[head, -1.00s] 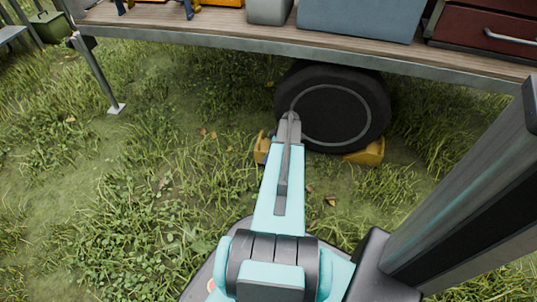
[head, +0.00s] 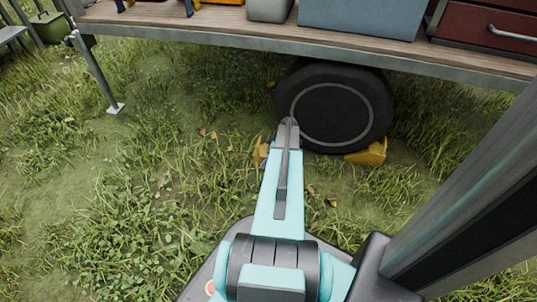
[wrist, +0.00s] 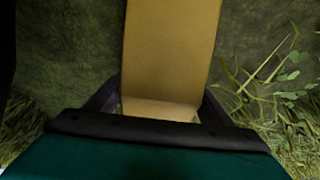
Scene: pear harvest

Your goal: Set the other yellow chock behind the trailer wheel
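The trailer wheel (head: 333,108) is a black tyre under the trailer bed. One yellow chock (head: 368,152) lies on the ground at the tyre's lower right. The other yellow chock (head: 261,153) is low at the wheel's left side, partly hidden by my arm. In the wrist view this chock (wrist: 170,50) fills the middle. My gripper (wrist: 160,105) has a dark finger against each side of it and looks shut on it. My arm hides whether this chock touches the tyre; it appears at or near ground level.
The trailer bed (head: 250,37) overhangs the wheel, with a blue-grey box (head: 358,18) and a dark red drawer unit (head: 490,25) on it. A support leg (head: 95,75) stands at the left. Grass to the left is open.

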